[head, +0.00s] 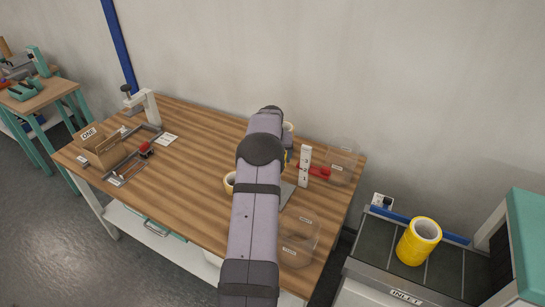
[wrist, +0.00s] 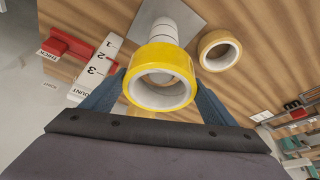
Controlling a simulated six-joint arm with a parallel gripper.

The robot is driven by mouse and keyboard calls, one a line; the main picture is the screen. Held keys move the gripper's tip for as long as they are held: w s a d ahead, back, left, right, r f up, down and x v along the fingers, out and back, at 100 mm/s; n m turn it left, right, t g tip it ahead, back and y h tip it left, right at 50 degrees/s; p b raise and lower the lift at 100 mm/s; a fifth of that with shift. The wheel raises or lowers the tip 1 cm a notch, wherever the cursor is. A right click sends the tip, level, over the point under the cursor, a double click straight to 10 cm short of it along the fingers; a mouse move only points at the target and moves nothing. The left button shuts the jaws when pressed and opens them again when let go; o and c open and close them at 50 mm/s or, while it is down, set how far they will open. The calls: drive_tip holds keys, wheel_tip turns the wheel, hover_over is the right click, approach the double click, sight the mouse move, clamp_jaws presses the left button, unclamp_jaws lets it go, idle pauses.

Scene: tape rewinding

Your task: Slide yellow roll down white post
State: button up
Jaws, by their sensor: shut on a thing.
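In the wrist view my gripper (wrist: 160,82) is shut on the yellow roll (wrist: 160,56), with one blue finger on each side of it. The roll's open hole, with a pale inner core, faces the camera. The white post (wrist: 163,31) stands on a grey plate (wrist: 185,12) and shows directly beyond the roll, in line with it. The roll hides the near end of the post, so I cannot tell whether the roll is around it. In the head view my arm hides most of this area.
A tan roll (wrist: 220,50) lies on the table beside the grey plate. A white numbered block (head: 304,166) and a red piece (head: 319,171) stand close to the post. Clear bins (head: 299,242) are at the table's right. Another yellow roll (head: 419,241) sits on the inlet conveyor.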

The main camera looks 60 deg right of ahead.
drive_tip(key=shift+f, duration=0.2)
drive_tip(key=o, duration=1.2)
drive_tip(key=shift+r, duration=0.1)
drive_tip(key=shift+r+p, duration=2.15)
drive_tip(key=shift+r, duration=1.3)
